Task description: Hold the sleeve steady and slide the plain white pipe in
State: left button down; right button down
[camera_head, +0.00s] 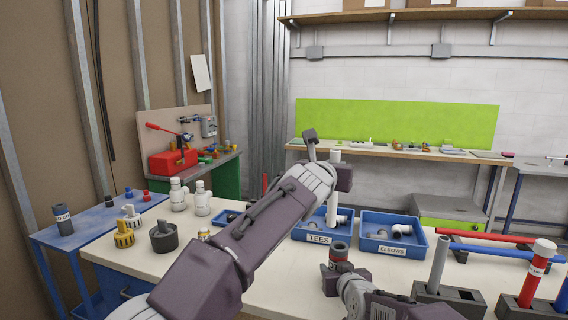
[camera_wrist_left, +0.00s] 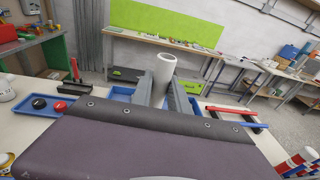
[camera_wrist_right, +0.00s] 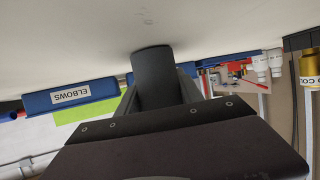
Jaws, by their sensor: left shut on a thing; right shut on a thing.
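The plain white pipe (camera_head: 333,207) stands upright in my left gripper (camera_head: 338,176), which is shut around it. Its hollow upper end (camera_wrist_left: 165,62) shows between the fingers in the left wrist view. The dark grey sleeve (camera_head: 339,254) is upright below the pipe, its opening upward. My right gripper (camera_head: 336,280) is shut on it, low over the workbench. The sleeve also shows between the fingers in the right wrist view (camera_wrist_right: 152,75). In the head view a gap shows between the pipe's lower end and the sleeve's rim; their exact alignment is unclear.
A blue TEES tray (camera_head: 319,239) and a blue ELBOWS tray (camera_head: 396,250) stand behind the sleeve. A grey holder block (camera_head: 449,297) with a pipe and a red, white-capped pipe (camera_head: 532,276) are at right. White bottles (camera_head: 203,200) and small fittings are at left.

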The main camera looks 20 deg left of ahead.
pick_arm(q)
jog(key=d, duration=0.1)
jog(key=s+d+h, duration=0.1)
jog(key=shift+d+m, duration=0.4)
jog(key=shift+s, duration=0.1)
jog(key=shift+f, duration=2.1)
jog(key=shift+a, duration=0.1)
jog(key=c, duration=1.2)
grip_release()
jog(key=shift+s, duration=0.1)
